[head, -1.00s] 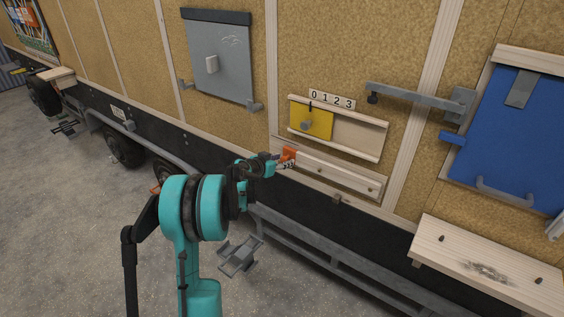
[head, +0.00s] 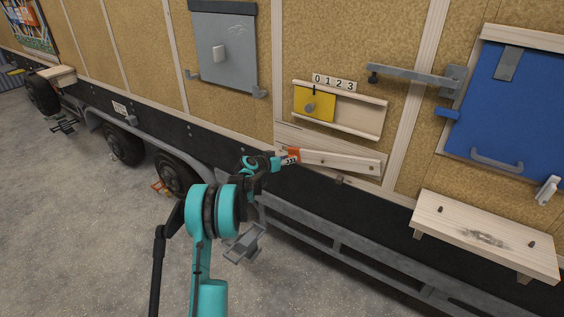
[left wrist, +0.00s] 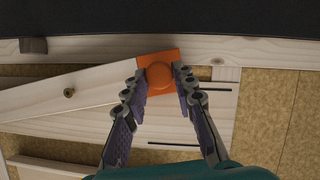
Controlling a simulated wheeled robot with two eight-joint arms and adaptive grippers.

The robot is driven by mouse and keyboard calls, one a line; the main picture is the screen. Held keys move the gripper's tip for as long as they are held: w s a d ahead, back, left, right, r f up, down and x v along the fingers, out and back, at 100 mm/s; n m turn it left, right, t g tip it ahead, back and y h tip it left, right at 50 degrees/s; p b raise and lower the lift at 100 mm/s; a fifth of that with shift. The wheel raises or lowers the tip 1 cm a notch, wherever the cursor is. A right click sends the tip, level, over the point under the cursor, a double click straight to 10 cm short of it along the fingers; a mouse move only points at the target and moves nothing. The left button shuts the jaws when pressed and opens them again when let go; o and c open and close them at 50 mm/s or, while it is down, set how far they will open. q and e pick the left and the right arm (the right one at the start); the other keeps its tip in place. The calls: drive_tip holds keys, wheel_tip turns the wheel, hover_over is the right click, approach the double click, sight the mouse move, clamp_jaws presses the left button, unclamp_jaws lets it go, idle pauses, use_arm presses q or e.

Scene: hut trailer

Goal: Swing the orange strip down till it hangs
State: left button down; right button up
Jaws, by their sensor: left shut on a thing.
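The orange strip is a pale wooden bar (head: 340,160) with an orange end (head: 292,156), on a wooden backing board (head: 300,137) low on the trailer wall. It slants across the board, its orange end by the board's lower edge and its right end near a bolt (head: 380,168). My left gripper (head: 281,160) is shut on the orange end. In the left wrist view the fingers (left wrist: 162,88) sit on both sides of the orange block (left wrist: 158,60) with its round knob. The wooden bar (left wrist: 60,92) runs off to the left there. My right gripper is out of view.
Above is a yellow sliding panel (head: 315,104) in a wooden track under number tiles (head: 334,83). A wooden shelf (head: 485,235) juts out at lower right. A grey swing bar (head: 410,77) and blue door (head: 515,110) are at right. A grey step (head: 244,242) stands below.

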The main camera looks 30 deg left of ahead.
use_arm(q)
wheel_tip(320, 180, down, 8)
drive_tip(key=d+n+h+b, duration=0.1)
drive_tip(key=d+b, duration=0.1)
drive_tip(key=b, duration=0.1)
drive_tip(key=shift+s+d+n, duration=0.15)
drive_tip(key=shift+d+n, duration=0.2)
drive_tip(key=shift+n, duration=0.05)
drive_tip(key=c, duration=1.6)
unclamp_jaws()
drive_tip(key=o, duration=0.4)
drive_tip(key=v, duration=1.2)
drive_tip(key=shift+a, duration=0.1)
